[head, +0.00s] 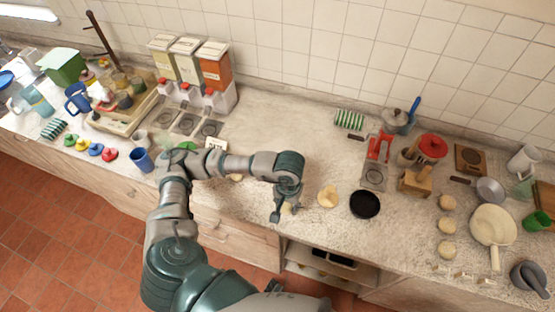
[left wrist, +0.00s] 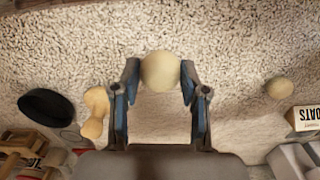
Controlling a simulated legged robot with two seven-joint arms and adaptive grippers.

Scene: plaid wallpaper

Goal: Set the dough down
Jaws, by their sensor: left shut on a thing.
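A pale round ball of dough (left wrist: 161,70) sits between the fingertips of my left gripper (left wrist: 160,84) in the left wrist view. The gripper is shut on it. In the head view my left gripper (head: 283,211) is over the front part of the counter, with the dough (head: 289,208) partly hidden by the fingers. I cannot tell whether the dough touches the counter. Another pale ball (left wrist: 279,88) lies on the counter to the right in the left wrist view. My right gripper is not in view.
Several pale balls (head: 447,225) line the counter farther right. Dispensers (head: 190,75) stand at the back. The counter (head: 290,120) behind the gripper is clear.

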